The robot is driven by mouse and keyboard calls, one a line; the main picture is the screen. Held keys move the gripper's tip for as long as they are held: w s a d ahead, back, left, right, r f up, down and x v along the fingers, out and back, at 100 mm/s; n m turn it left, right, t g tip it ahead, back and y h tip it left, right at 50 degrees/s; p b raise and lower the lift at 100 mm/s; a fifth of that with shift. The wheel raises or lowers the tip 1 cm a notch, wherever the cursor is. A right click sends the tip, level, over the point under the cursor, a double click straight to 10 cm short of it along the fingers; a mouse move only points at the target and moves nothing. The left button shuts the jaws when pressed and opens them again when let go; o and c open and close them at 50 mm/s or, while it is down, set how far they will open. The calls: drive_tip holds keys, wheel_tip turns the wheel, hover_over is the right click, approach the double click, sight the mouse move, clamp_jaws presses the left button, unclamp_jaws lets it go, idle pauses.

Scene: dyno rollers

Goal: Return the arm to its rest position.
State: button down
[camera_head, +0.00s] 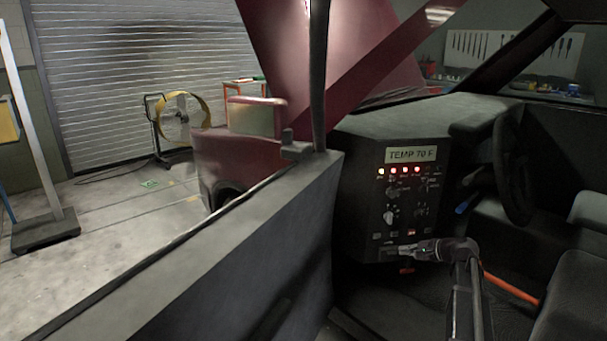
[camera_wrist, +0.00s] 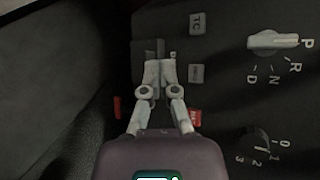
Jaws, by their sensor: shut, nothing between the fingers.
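My gripper (camera_head: 398,250) is at the lower part of the black dashboard panel (camera_head: 355,190) inside the car, with its arm rising from the bottom right. In the wrist view my gripper (camera_wrist: 158,68) is shut and empty, its fingertips together over or against a dark grey switch on the panel. I cannot tell whether they touch it. The selector knob (camera_wrist: 272,41) marked P, R, N, D lies to the right and points toward P. A dark knob (camera_wrist: 258,143) marked 0 to 3 is below it. The panel has a "TEMP TO F" sign (camera_head: 411,155) and several red lights.
The steering wheel (camera_head: 514,168) and a seat (camera_head: 577,300) are at the right. An orange-red lever (camera_head: 512,288) lies just right of my arm. The car door (camera_head: 215,275) bounds the left. A yellow fan (camera_head: 182,117) stands outside on open floor.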

drive_tip(key=s+a+f+n+g+h, duration=0.25)
drive_tip(key=s+a+f, duration=0.2)
drive_tip(key=a, duration=0.45)
drive_tip(key=s+a+f+n+g+h, duration=0.1)
drive_tip(key=s+a+f+n+g, duration=0.25)
drive_tip(key=s+a, duration=0.35)
drive_tip(key=s+a+f+n+g+h, duration=0.3)
drive_tip(key=s+a+n+h, duration=0.35)
drive_tip(key=s, duration=0.65)
wheel_tip(320, 180, up, 32)
drive_tip(key=y+p, duration=0.1)
drive_tip(key=p, duration=3)
drive_tip(key=shift+w+a+p, duration=0.35)
drive_tip(key=shift+w+a, duration=0.05)
drive_tip(key=shift+w, duration=0.05)
